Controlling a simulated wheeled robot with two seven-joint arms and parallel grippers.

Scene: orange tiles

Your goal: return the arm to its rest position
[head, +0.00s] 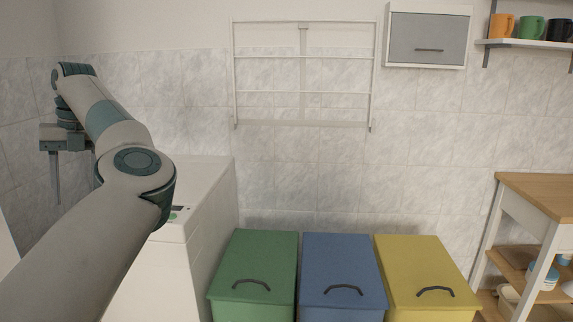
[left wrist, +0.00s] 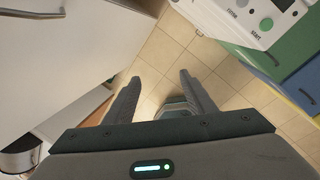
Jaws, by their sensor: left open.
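My left arm comes in from the left in the head view, bent and raised. Its gripper (head: 57,175) points down at the far left, in front of the tiled wall. In the left wrist view the two fingers of the left gripper (left wrist: 158,88) stand apart with nothing between them, above the tiled floor (left wrist: 160,52). The right gripper shows in neither view.
A white washing machine (head: 208,190) stands behind my left arm, with its panel (left wrist: 262,18) near the gripper. Green (head: 262,250), blue (head: 341,255) and yellow (head: 418,255) bins stand to its right. A wooden-topped cart (head: 540,190) is at far right.

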